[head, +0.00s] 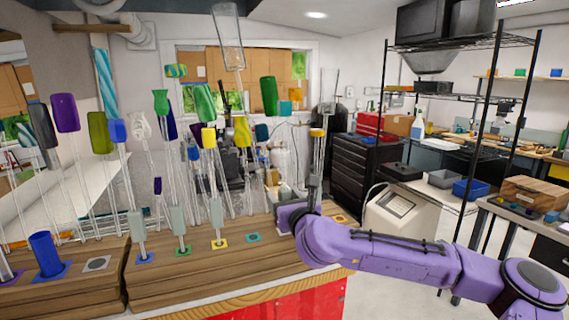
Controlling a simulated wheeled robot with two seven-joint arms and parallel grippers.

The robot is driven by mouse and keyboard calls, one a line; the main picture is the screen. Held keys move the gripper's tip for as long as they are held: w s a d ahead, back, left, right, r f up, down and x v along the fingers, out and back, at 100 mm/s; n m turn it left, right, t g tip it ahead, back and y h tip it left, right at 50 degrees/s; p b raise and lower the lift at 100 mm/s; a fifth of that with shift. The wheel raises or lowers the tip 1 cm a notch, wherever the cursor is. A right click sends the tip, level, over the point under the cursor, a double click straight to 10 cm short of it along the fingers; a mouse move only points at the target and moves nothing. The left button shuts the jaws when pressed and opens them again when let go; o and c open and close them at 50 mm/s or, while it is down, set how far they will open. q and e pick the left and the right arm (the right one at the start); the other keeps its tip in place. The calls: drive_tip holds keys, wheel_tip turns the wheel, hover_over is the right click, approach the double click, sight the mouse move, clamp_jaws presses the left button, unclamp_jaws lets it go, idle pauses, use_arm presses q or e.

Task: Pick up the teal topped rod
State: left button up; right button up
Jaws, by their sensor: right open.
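Several rods have teal or partly teal tops, and I cannot tell which one the task names. A tall twisted teal top (105,82) stands at the left. My right gripper (314,182) is open and points up above the bench's right part. A yellow-topped rod (317,132) shows directly above it; I cannot tell whether the jaws surround that rod or it is behind them. My left gripper is out of view.
Many clear rods with coloured tops crowd the wooden bench (200,275). Coloured square plates line its front, including a teal plate (253,237) and an orange plate (340,218). A blue cylinder (46,254) stands front left. A black tool chest (380,165) is behind my purple right arm.

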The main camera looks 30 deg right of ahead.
drive_tip(key=shift+w+d+r, duration=0.2)
drive_tip(key=shift+w, duration=0.45)
drive_tip(key=shift+w+d+f, duration=0.1)
drive_tip(key=shift+w+f, duration=0.1)
drive_tip(key=shift+w, duration=0.1)
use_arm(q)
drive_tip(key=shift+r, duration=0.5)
use_arm(e)
drive_tip(key=c, duration=1.1)
